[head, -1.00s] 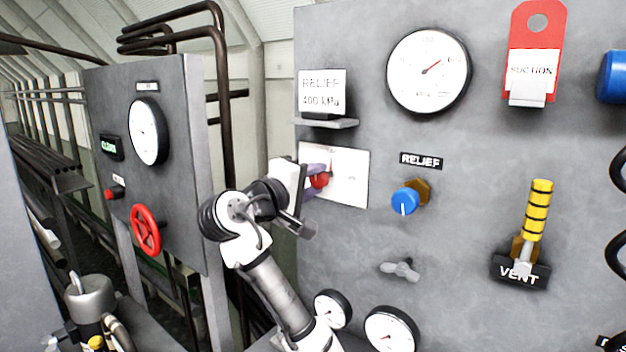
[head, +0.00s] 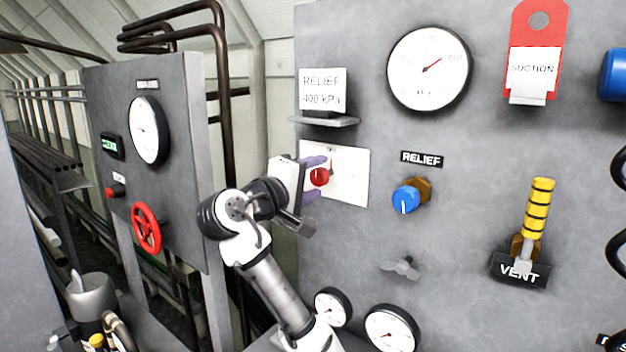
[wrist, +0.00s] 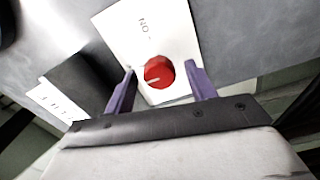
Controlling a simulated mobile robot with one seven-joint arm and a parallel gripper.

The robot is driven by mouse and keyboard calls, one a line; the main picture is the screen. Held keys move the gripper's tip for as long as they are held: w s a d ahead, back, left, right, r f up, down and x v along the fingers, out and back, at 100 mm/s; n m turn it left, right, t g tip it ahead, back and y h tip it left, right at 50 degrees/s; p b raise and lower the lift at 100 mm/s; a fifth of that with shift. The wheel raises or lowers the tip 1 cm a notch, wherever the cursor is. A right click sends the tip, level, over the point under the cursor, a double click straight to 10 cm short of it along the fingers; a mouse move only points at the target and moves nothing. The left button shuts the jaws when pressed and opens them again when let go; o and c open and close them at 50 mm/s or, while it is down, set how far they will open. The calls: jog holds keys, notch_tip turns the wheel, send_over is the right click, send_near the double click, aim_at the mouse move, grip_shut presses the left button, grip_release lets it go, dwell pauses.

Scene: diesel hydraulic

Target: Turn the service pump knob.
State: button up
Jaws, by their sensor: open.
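The red knob (head: 320,177) sits on a white plate (head: 349,182) on the large grey panel; I take it for the service pump knob. In the wrist view the round red knob (wrist: 159,72) has a pale pointer line, and the white plate (wrist: 128,30) has partly readable lettering. My gripper (head: 315,178) is open, its purple fingers on either side of the knob in the head view. In the wrist view my gripper (wrist: 160,85) shows a gap between each finger and the knob. My gripper hides the left part of the plate in the head view.
A shelf (head: 324,121) with a relief sign juts out above the plate. A blue relief knob (head: 406,199) and a grey wing handle (head: 402,268) are to the right. A second panel with a red handwheel (head: 146,229) stands at left.

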jog(key=b+v, duration=0.3)
jog(key=v, duration=1)
jog(key=shift+s+a+b, duration=0.25)
jog(key=shift+s+b, duration=0.05)
jog(key=shift+b, duration=0.05)
